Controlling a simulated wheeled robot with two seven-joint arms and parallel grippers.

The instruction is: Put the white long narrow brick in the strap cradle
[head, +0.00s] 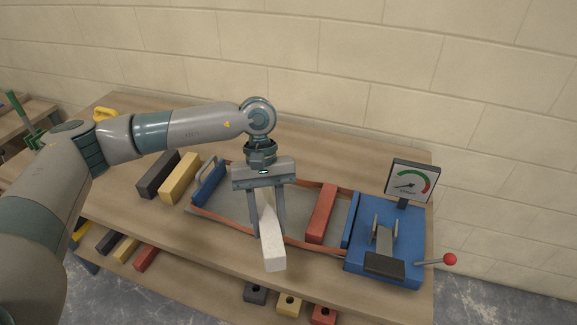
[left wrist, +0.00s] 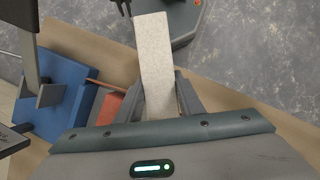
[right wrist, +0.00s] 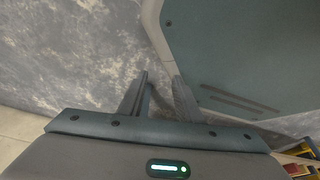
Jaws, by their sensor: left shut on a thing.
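The white long narrow brick (head: 273,250) is between the fingers of my left gripper (head: 268,233), which is shut on it. Its near end overlaps the front strap and the bench's front edge in the head view. It also shows in the left wrist view (left wrist: 154,60). The strap cradle (head: 230,207) is a grey bed edged by orange straps, with a blue block at each end. A red brick (head: 321,212) lies across its right part. My gripper hides part of the bed. My right gripper (right wrist: 161,77) is open and empty, seen only in the right wrist view.
A blue tensioner (head: 384,245) with a dial gauge (head: 411,181) and red-knobbed lever (head: 449,259) stands right of the cradle. A yellow brick (head: 179,178) and a dark brick (head: 159,174) lie left of it. More bricks lie on a lower shelf. A block wall stands behind.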

